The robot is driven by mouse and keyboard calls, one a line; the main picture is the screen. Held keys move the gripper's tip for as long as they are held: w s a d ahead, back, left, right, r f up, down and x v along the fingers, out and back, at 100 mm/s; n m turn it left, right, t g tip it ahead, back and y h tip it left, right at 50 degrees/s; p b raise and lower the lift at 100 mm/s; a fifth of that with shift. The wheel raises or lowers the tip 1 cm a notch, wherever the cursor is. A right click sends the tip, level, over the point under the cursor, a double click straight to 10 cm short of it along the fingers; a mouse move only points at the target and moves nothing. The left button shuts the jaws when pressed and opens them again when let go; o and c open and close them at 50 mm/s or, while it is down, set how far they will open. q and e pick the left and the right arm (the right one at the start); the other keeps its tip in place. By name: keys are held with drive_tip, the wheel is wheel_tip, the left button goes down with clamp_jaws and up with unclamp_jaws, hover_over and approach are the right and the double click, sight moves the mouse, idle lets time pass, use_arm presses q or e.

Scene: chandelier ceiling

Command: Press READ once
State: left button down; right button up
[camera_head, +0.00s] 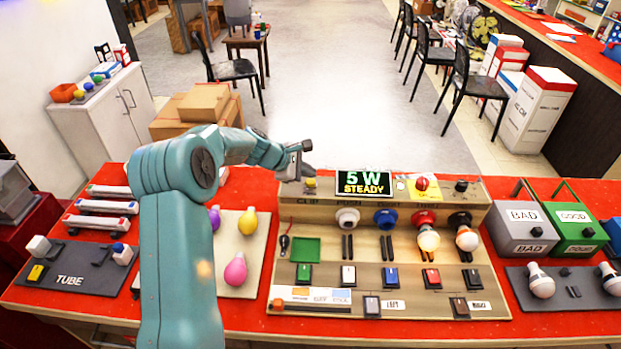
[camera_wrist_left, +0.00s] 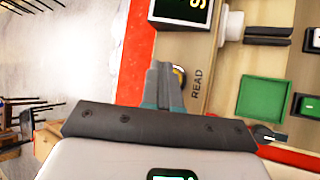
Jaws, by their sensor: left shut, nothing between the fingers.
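The test board (camera_head: 388,254) stands on the red table. Its display (camera_head: 363,184) reads "5 W STEADY". A small yellow button (camera_head: 311,182) sits left of the display. In the left wrist view, the yellow button (camera_wrist_left: 180,74) shows beside the word READ (camera_wrist_left: 197,83), partly hidden by my fingers. My left gripper (camera_head: 303,164) is shut and empty, close by the button at the board's back left. Its closed fingers also show in the left wrist view (camera_wrist_left: 162,78). I cannot tell whether they touch the button. My right gripper is not in view.
Grey BAD (camera_head: 520,238) and green GOOD (camera_head: 572,232) boxes stand at right. A TUBE panel (camera_head: 70,282) and a bulb mat (camera_head: 232,268) lie at left.

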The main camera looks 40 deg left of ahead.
sight(308, 182)
use_arm(q)
drive_tip(key=shift+r, duration=0.1)
wheel_tip(308, 182, up, 5)
drive_tip(key=p, duration=0.4)
drive_tip(key=shift+r, duration=0.1)
idle(0.5)
idle(0.6)
